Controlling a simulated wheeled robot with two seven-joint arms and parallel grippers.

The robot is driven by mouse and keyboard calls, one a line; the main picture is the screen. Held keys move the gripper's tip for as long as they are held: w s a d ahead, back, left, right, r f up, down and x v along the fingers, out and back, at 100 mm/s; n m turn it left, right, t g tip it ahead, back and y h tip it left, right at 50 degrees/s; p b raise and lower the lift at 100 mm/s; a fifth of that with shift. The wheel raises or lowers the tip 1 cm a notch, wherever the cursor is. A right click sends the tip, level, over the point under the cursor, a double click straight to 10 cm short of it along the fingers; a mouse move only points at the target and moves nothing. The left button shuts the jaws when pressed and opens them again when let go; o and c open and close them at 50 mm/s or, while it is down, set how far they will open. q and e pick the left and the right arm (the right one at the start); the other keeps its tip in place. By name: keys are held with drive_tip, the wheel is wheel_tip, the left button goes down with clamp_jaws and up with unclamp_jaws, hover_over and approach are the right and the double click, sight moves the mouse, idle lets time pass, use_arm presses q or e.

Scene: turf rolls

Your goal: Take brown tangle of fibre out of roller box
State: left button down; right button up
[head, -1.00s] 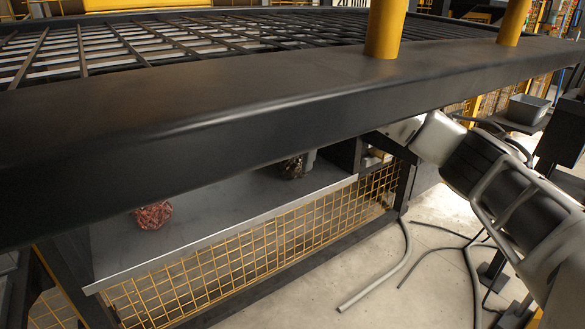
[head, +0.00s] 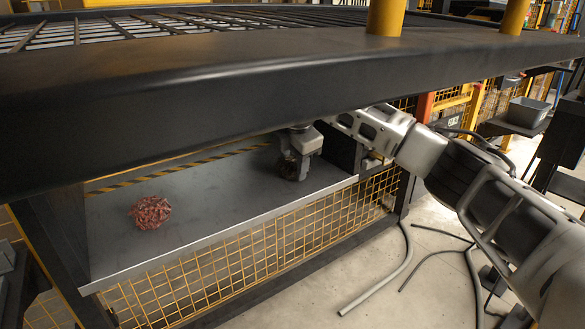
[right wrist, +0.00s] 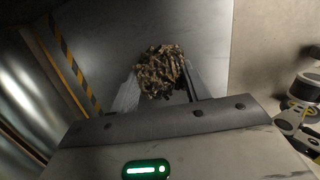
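The brown tangle of fibre (head: 287,158) is at the right part of the roller box's grey floor (head: 215,200). My right gripper (head: 295,168) reaches down over it from the right, under the dark beam. In the right wrist view the tangle (right wrist: 160,72) sits between the tips of the two grey fingers (right wrist: 163,82). The fingers stand apart, one on each side of it. I cannot tell whether they press on it, or whether it touches the floor. My left gripper is not in view.
A reddish tangle (head: 150,212) lies at the left of the box floor. A thick dark beam (head: 200,90) crosses above the box opening. A yellow mesh panel (head: 250,245) hangs below its front edge. Grey hoses (head: 388,275) lie on the floor at right.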

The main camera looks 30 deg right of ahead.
drive_tip(key=shift+c, duration=1)
drive_tip(key=shift+r, duration=0.15)
